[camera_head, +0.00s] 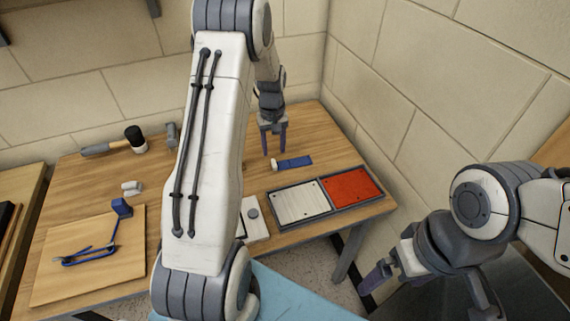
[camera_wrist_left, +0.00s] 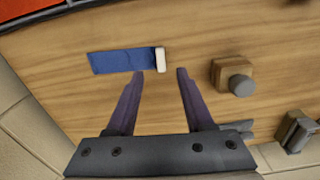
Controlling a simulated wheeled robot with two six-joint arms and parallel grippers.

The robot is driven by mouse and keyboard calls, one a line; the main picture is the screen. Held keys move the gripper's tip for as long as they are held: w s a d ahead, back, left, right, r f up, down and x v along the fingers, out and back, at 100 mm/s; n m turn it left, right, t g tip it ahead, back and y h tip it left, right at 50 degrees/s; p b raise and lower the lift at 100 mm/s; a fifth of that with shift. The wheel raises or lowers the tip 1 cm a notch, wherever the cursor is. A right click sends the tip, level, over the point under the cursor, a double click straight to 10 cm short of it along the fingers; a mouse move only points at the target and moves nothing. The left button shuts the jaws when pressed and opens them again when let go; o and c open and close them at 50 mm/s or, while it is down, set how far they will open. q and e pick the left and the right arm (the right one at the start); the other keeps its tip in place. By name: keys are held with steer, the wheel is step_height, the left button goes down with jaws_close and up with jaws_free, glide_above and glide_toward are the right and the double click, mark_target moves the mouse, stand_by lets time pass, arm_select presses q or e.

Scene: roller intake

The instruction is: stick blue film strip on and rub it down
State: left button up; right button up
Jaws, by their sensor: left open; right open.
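The blue film strip (camera_head: 296,162) lies flat on the wooden table, with a white tab (camera_head: 274,166) at its left end. It also shows in the left wrist view (camera_wrist_left: 122,60), its white tab (camera_wrist_left: 160,60) at the right end there. My left gripper (camera_head: 274,150) is open and empty, its fingertips just beside the white tab. The fingertips show in the left wrist view (camera_wrist_left: 160,72). My right gripper (camera_head: 372,284) is open and empty, low in front of the table's right corner. A framed panel holds a light plate (camera_head: 302,202) and a red plate (camera_head: 351,188).
A wooden block with a grey knob (camera_wrist_left: 234,80) stands near my left gripper. A wooden board (camera_head: 85,275) bears a blue-handled tool (camera_head: 90,254). My left arm hides the table's middle.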

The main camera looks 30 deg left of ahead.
mark_target(274, 161)
arm_select(q)
steer(key=shift+a+f, duration=0.15)
steer(key=shift+f, duration=2.65)
jaws_close()
